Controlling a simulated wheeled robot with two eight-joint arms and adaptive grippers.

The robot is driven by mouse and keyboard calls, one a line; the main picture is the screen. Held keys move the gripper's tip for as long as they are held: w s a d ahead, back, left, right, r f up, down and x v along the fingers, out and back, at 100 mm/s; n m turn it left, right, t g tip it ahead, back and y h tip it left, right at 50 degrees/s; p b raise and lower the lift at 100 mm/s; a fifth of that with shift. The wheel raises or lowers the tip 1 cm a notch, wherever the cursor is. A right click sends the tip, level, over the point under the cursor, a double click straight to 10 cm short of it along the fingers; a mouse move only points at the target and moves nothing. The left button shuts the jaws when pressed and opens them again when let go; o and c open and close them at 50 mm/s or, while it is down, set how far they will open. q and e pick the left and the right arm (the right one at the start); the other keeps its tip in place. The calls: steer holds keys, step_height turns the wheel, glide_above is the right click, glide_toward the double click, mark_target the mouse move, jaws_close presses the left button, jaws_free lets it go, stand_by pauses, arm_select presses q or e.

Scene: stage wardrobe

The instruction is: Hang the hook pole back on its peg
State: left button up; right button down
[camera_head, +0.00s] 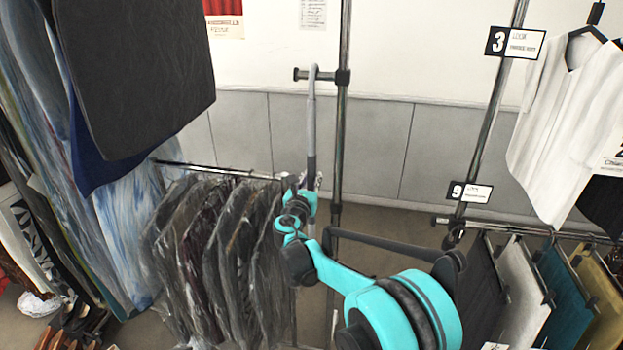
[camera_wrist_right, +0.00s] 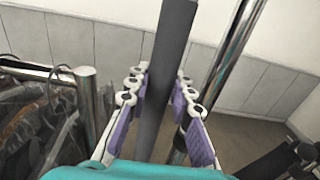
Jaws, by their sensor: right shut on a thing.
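My right gripper (camera_head: 310,184) is shut on the shaft. In the right wrist view the shaft (camera_wrist_right: 166,75) runs up between the purple finger pads. The peg (camera_head: 301,74) is a short dark bar sticking out left from a clamp on a chrome upright. The hook overlaps the peg in the head view; I cannot tell whether it rests over it or is in front. My left gripper is not in view.
Bagged garments (camera_head: 215,250) hang on a low rail left of my right gripper. The chrome upright (camera_head: 340,130) stands just right of the pole. A white shirt (camera_head: 565,125) and coloured garments hang at right. A large dark garment (camera_head: 135,70) fills the upper left.

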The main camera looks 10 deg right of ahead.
steer(key=c, duration=1.3)
jaws_free()
steer(key=shift+o, duration=0.2)
steer(key=v, duration=1.2)
steer(key=s+d+f+m+g+b, duration=0.1)
steer(key=s+d+f+m+g, duration=0.2)
steer(key=s+d+m, duration=0.45)
steer(key=s+d+f+m+g, duration=0.3)
steer(key=s+d+m, duration=0.4)
steer(key=s+m, duration=0.15)
steer(key=s+a+f+m+g+y, duration=0.1)
steer(key=s+f+m+g+y, duration=0.1)
steer(key=s+f+m, duration=0.3)
steer(key=s+f+m+g+y+b, duration=0.1)
steer(key=s+f+m, duration=0.4)
steer(key=s+m, duration=0.6)
steer(key=s+g+y, duration=0.1)
steer(key=s+y, duration=0.1)
steer(key=shift+a+y+b, duration=0.3)
steer(key=shift+a+y, duration=0.1)
